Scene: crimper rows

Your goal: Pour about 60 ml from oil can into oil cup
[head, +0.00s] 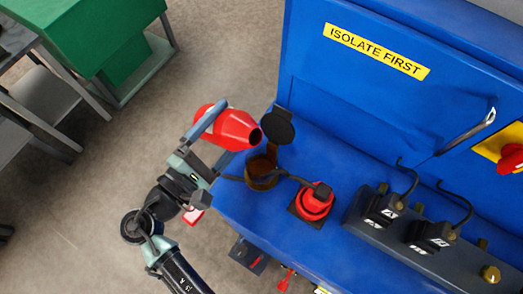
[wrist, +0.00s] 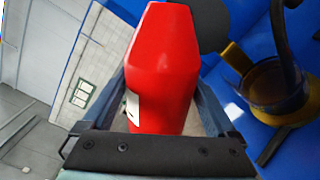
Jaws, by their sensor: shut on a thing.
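The red oil can (head: 231,129) is held between the fingers of my gripper (head: 214,140). In the head view it lies tilted over, its narrow end with a dark mouth pointing right, close to the oil cup. In the wrist view the can (wrist: 165,70) fills the space between the fingers (wrist: 165,105). The amber-brown oil cup (head: 261,178) sits on the blue machine ledge, just below and right of the can's mouth. Its round black lid (head: 278,126) stands open behind it. The cup also shows at the right of the wrist view (wrist: 275,88). I see no stream of oil; the cup's fill level is unclear.
A grey strip with black plugs and cables (head: 385,212) lies farther right. The blue panel (head: 370,110) rises behind. A green bench (head: 90,35) stands at upper left; the floor between is clear.

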